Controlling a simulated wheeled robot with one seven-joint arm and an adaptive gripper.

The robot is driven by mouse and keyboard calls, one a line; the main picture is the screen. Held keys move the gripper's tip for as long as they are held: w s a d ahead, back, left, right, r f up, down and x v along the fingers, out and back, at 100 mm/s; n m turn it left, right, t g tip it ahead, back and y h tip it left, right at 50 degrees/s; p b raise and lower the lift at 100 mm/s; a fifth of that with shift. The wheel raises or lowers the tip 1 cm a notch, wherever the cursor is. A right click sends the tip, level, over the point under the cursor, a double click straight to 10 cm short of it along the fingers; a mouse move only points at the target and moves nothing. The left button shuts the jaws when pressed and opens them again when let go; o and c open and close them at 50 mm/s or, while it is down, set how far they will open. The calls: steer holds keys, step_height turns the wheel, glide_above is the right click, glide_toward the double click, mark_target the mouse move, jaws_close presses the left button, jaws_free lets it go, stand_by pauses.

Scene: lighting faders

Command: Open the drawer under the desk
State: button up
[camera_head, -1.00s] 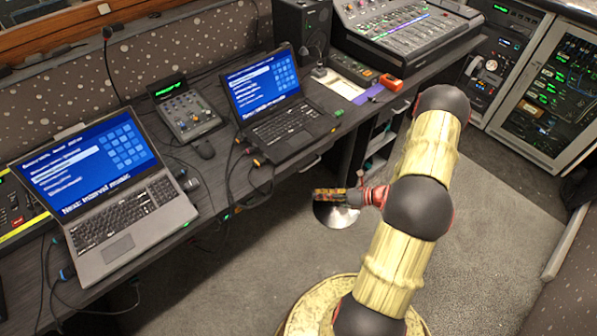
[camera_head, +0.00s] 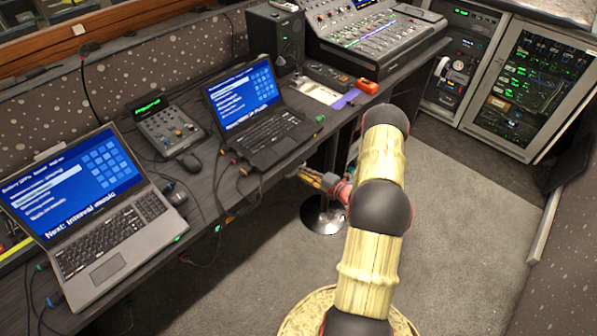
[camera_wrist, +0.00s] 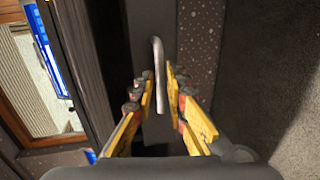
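The desk (camera_head: 215,213) is dark and runs along the left. In the wrist view, a dark drawer front (camera_wrist: 150,18) carries a pale metal bar handle (camera_wrist: 157,62). My gripper (camera_wrist: 161,76) has its yellow fingers apart, one on each side of the handle. The handle's near end lies between the fingertips, and I cannot tell whether either finger touches it. In the head view, my gripper (camera_head: 312,179) is at the desk's front edge, below the laptop on the right. The drawer front is hidden there by the desktop and my arm.
Two laptops (camera_head: 108,242) (camera_head: 262,128), a small control panel (camera_head: 168,130) and a mixing console (camera_head: 375,35) stand on the desk. A round stool base (camera_head: 323,215) is on the floor below my gripper. Equipment racks (camera_head: 530,85) stand at the back right. Carpet (camera_head: 465,210) is clear on the right.

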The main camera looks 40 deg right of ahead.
steer(key=shift+b+x, duration=0.45)
steer(key=shift+x, duration=1.3)
steer(key=shift+c, duration=0.5)
jaws_close()
steer(key=shift+s, duration=0.15)
steer(key=f+p+v, duration=0.2)
steer(key=v, duration=0.7)
steer(key=f+p+v, duration=0.2)
steer(key=p+v, duration=0.1)
steer(key=v, duration=0.7)
steer(key=shift+s, duration=0.45)
steer(key=shift+d, duration=0.1)
steer(key=shift+o, duration=0.5)
jaws_free()
